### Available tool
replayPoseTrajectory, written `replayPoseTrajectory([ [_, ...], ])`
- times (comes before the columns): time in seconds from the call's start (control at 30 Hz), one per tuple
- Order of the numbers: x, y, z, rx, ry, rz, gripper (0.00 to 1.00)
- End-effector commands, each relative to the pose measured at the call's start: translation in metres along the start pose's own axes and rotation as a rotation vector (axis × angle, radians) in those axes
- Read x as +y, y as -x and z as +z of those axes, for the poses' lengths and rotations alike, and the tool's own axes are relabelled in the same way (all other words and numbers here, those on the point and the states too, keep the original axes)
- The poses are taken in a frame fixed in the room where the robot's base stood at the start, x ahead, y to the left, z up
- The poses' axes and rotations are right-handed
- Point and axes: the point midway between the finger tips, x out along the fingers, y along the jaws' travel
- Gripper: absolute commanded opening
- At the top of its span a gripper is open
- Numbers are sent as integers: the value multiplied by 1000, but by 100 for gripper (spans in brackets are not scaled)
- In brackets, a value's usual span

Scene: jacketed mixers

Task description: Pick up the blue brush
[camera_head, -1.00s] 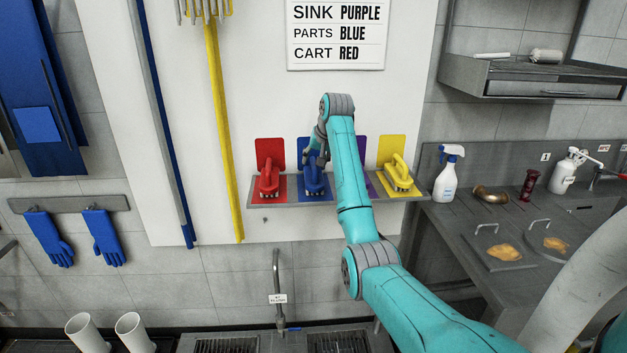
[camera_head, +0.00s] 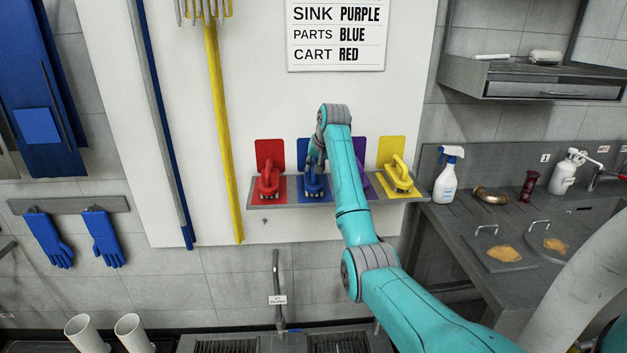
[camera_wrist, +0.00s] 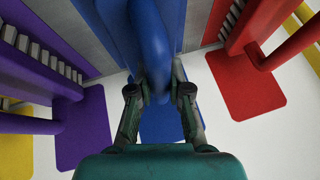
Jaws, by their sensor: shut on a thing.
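The blue brush (camera_head: 314,183) sits on a grey wall shelf in front of its blue backing panel, between the red and purple brushes. My gripper (camera_head: 317,164) is at the brush's handle, and my arm partly hides the brush's right side. In the wrist view my gripper (camera_wrist: 159,90) has its two fingers closed on either side of the blue brush's handle (camera_wrist: 152,45). The brush still appears to be at shelf level.
The red brush (camera_head: 269,182) stands close on the left. The purple brush (camera_wrist: 35,75) is close on the other side, mostly behind my arm in the head view. A yellow brush (camera_head: 400,175) is further right. The shelf (camera_head: 228,205) runs beneath them.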

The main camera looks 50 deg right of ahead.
Motion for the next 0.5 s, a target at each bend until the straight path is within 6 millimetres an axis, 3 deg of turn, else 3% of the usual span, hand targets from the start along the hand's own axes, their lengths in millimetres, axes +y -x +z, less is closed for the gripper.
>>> replayPoseTrajectory([
  [0.23, -2, 7, -4, 1, 0, 0, 0],
  [0.5, -14, 48, -26, 4, 1, -1, 0],
])
